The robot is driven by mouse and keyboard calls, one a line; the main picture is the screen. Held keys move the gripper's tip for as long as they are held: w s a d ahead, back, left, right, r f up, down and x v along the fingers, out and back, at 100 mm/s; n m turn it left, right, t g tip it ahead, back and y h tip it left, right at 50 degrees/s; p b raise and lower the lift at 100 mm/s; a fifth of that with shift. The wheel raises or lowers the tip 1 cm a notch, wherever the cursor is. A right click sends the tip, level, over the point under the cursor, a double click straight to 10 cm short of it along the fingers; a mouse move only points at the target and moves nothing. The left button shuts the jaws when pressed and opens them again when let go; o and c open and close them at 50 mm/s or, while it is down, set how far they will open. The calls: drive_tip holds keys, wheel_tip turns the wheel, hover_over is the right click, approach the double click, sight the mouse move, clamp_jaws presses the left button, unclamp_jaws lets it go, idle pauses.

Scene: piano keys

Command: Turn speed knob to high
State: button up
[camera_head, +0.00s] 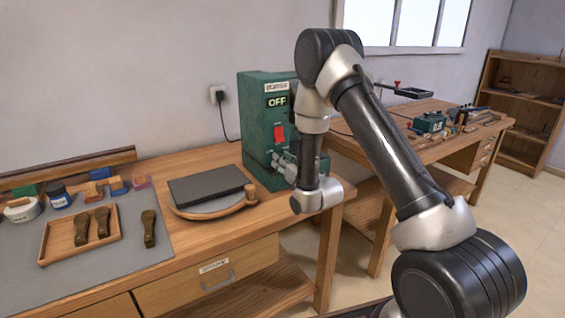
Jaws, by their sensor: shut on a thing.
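A green machine (258,122) stands on the wooden workbench, with a dark sign reading OFF and a red switch (279,133) on its front. My gripper (279,164) is at the lower front of the machine, below the red switch, and is shut on the speed knob. The knob itself is hidden behind the fingers and wrist, so its setting cannot be read. My arm comes in from the lower right and covers the machine's right side.
A dark flat plate (206,184) on a round wooden base sits left of the machine. A wooden tray (58,247) with brown-handled tools, another handled tool (149,228) and jars lie farther left. A second bench (407,152) with small items stands behind at right.

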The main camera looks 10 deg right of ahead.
drive_tip(key=o, duration=1)
drive_tip(key=v, duration=1.2)
